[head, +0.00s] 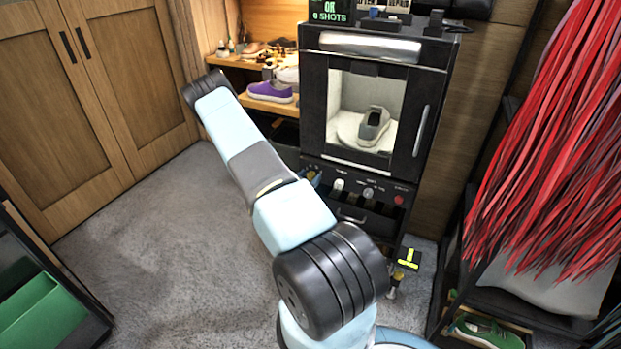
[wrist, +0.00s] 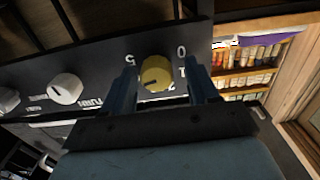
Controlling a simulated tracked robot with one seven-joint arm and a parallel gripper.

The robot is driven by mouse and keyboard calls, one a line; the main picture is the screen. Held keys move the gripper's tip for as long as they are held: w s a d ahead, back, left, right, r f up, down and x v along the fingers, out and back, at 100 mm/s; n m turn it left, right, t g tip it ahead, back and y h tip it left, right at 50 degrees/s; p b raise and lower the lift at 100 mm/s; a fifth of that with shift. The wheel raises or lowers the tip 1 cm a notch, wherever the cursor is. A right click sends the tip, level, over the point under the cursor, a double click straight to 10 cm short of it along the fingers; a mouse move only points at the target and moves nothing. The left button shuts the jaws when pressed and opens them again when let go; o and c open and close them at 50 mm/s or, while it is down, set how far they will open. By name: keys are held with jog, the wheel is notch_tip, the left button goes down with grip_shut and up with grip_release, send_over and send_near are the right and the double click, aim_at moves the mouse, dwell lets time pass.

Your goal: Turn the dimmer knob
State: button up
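A round yellow knob (wrist: 156,74) sits on the dark control panel (wrist: 105,62) in the wrist view, with printed figures around it. My gripper (wrist: 160,62) is open, with one blue finger on each side of this knob. A gap shows between the knob and each finger, so it is not clamped. I cannot read a label that names the dimmer. In the head view, the panel is low on the black cabinet (head: 313,100), and my arm covers part of its left end.
A white knob (wrist: 66,89) and another pale knob (wrist: 8,98) are left of the yellow one. Shelves with bottles (wrist: 250,55) stand to its right. In the head view, a grey shoe (head: 373,130) is inside the cabinet, and red strands (head: 545,140) hang at right.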

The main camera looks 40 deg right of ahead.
jog(key=c, duration=1)
jog(key=shift+w+a, duration=0.1)
jog(key=shift+n, duration=0.3)
jog(key=shift+w+n, duration=0.1)
jog(key=shift+n, duration=0.5)
jog(key=o, duration=0.7)
jog(key=shift+w+a, duration=0.1)
jog(key=o, duration=0.3)
jog(key=shift+o, duration=0.2)
jog(key=shift+s, duration=0.2)
